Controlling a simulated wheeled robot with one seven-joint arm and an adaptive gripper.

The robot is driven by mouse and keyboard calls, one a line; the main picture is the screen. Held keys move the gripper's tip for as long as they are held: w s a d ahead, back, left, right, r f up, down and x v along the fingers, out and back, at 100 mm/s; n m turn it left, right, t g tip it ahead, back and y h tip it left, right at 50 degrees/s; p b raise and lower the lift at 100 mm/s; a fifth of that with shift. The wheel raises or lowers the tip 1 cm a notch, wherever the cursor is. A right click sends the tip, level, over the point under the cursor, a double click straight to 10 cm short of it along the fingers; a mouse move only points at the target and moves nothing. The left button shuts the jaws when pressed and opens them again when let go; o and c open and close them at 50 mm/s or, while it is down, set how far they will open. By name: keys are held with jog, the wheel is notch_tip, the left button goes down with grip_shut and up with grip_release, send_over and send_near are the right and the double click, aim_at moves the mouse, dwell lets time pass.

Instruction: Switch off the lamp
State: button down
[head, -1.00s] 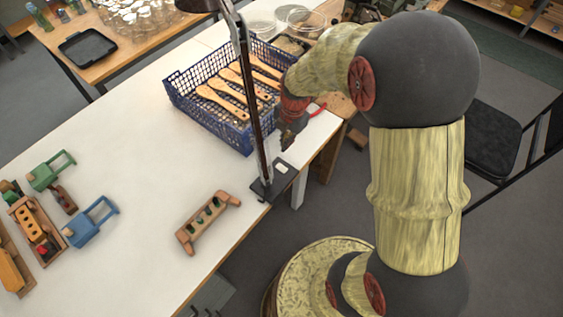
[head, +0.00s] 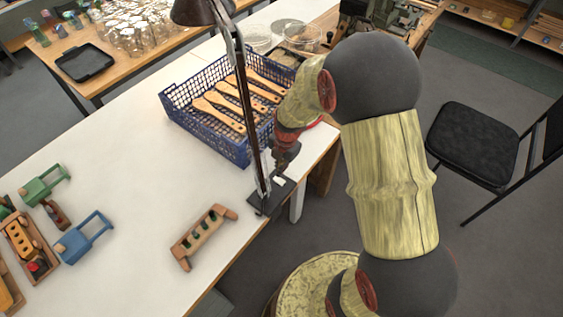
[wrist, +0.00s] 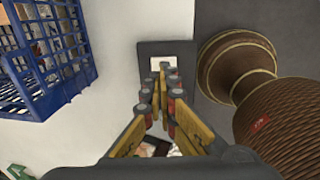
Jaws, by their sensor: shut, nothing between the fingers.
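The desk lamp has a dark shade (head: 194,11), a tall thin stem (head: 252,110) and a flat black base (head: 262,203) near the table's edge. A white rocker switch (head: 279,181) sits on the base; in the wrist view the switch (wrist: 171,61) is partly covered by my fingertips. My gripper (head: 279,168) is shut and empty, pointing down over the base, just right of the stem. In the wrist view the closed fingertips (wrist: 163,68) overlap the switch's lower edge. I cannot tell whether they touch it. The bulb is hidden.
A blue crate (head: 205,138) of wooden brushes stands behind the lamp. A wooden block with green-lined holes (head: 203,236) lies in front on the white table (head: 130,150). Wooden toys, including a blue one (head: 84,238), are at left. A black chair (head: 473,142) stands right.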

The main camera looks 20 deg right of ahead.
aim_at(278, 179)
jog(key=f, duration=0.3)
jog(key=f+b, duration=0.1)
jog(key=f, duration=0.1)
jog(key=shift+w+a, duration=0.15)
jog(key=shift+w, duration=0.15)
jog(key=shift+p, duration=0.35)
